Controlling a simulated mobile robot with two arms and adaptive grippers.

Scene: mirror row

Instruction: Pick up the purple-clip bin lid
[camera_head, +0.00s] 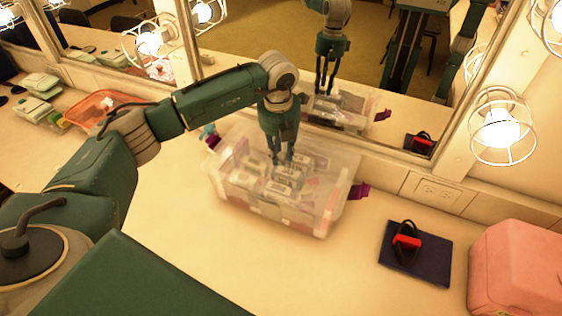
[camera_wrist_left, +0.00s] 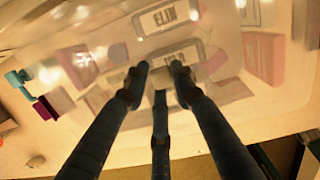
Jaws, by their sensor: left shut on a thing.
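The clear bin (camera_head: 275,215) stands on the counter under the mirror, with a purple clip on its left (camera_head: 212,141) and another on its right (camera_head: 358,191). Its see-through lid (camera_head: 325,155) lies over the packed contents; whether it is raised at all is hard to tell. My left gripper (camera_head: 278,161) points down at the lid's middle and is shut on it. In the left wrist view my fingers (camera_wrist_left: 160,76) close on a small part of the clear lid (camera_wrist_left: 110,25), with labelled items below. A purple clip (camera_wrist_left: 44,108) shows at left. My right gripper is out of view.
A dark book (camera_head: 432,262) with a black-and-red item (camera_head: 407,241) on it lies right of the bin. A pink case (camera_head: 515,265) stands farther right. An orange basket (camera_head: 95,107) is at the left. The mirror (camera_head: 385,70) rises close behind the bin. The front counter is clear.

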